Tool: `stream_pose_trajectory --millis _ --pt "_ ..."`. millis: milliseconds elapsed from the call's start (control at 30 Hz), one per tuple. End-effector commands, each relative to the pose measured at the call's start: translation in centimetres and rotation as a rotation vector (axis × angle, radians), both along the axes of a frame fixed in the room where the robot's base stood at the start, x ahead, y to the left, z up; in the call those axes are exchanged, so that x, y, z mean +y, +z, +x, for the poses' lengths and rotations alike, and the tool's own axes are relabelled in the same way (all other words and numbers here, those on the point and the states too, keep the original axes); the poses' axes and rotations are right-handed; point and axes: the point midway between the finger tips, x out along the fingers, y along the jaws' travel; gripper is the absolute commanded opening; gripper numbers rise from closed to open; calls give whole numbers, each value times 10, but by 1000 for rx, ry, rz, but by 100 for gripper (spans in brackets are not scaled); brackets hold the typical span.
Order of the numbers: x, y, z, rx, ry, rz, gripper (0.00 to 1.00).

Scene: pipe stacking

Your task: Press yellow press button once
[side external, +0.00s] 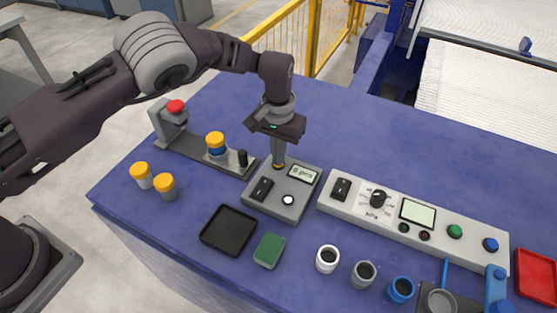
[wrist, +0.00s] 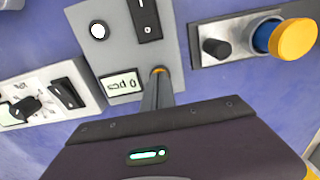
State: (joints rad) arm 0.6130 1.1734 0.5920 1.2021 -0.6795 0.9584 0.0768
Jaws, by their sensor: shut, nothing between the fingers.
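The grey counter box (side external: 281,190) sits on the blue table, with a black rocker switch (side external: 262,189), a white round button (side external: 288,200) and a small display (side external: 302,174) that seems to read 0 pcs. A yellow-orange press button (wrist: 158,70) is at the box's far edge, mostly hidden by my fingers. My gripper (side external: 279,160) points down, shut and empty, with its tips right at this button. In the wrist view the fingertips (wrist: 158,82) cover most of it; I cannot tell whether they touch it or whether it is pushed down.
Left of the box is a fixture (side external: 200,150) with a red button (side external: 175,106) and a yellow-topped part (side external: 215,140). A long control panel (side external: 415,215) stands close on the right. A black tray (side external: 229,230), green block (side external: 269,250) and several cups and pipe pieces lie in front.

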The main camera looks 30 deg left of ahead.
Motion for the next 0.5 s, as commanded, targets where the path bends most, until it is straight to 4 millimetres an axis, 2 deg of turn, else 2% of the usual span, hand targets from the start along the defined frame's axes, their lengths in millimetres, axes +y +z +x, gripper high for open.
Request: stream_pose_trajectory --millis 267,500 --pt "0 -1 0 1 0 0 0" --pt "0 22 0 0 1 -1 0"
